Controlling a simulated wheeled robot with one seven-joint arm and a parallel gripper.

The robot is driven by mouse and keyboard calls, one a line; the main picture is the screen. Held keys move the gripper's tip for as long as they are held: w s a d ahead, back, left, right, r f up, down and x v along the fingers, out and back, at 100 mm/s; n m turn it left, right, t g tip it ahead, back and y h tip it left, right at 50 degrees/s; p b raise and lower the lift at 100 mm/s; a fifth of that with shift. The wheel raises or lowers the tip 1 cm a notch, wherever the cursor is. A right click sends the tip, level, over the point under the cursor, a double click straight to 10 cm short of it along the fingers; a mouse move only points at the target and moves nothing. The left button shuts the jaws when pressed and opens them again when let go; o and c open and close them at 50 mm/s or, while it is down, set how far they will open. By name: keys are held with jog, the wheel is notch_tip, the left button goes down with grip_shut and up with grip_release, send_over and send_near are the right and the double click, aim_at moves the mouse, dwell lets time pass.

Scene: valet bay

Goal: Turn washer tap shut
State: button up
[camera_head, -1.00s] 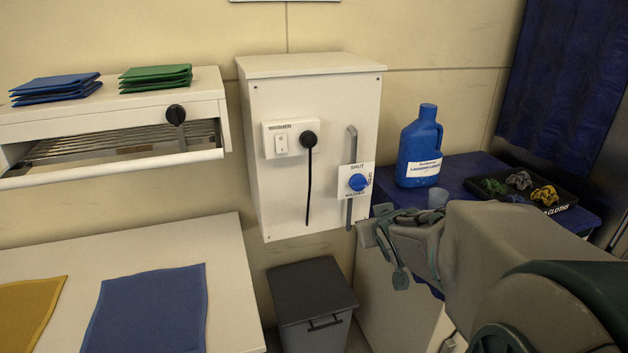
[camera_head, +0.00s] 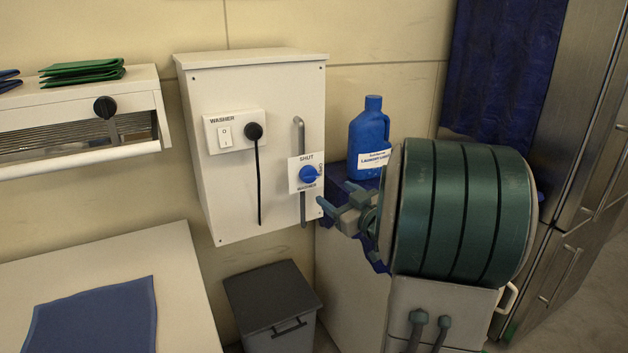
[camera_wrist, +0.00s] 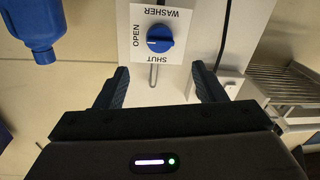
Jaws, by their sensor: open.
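The washer tap is a round blue knob (camera_head: 309,174) on a white plate (camera_head: 294,181) marked SHUT above and WASHER below, fixed over a grey pipe (camera_head: 302,215) on the white cabinet's front. In the wrist view the knob (camera_wrist: 160,39) shows upside down, with SHUT at the bottom and OPEN at the left. Its pointer direction is too small to read surely. My gripper (camera_head: 340,196) is open and empty, just right of and below the knob in the head view. In the wrist view my gripper (camera_wrist: 160,80) has its fingers spread, with the knob ahead between them, apart from it.
A black plug (camera_head: 254,131) with a hanging cord and a white switch (camera_head: 224,135) sit left of the tap. A blue detergent jug (camera_head: 369,138) stands right of the cabinet. A grey bin (camera_head: 272,300) is below. A white table (camera_head: 185,275) is at left.

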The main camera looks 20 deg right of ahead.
aim_at(313, 177)
jog(key=w, duration=0.3)
jog(key=w+a, duration=0.1)
jog(key=w, duration=0.6)
jog(key=shift+w+a, duration=0.15)
jog(key=shift+w, duration=0.1)
jog(key=c, duration=0.9)
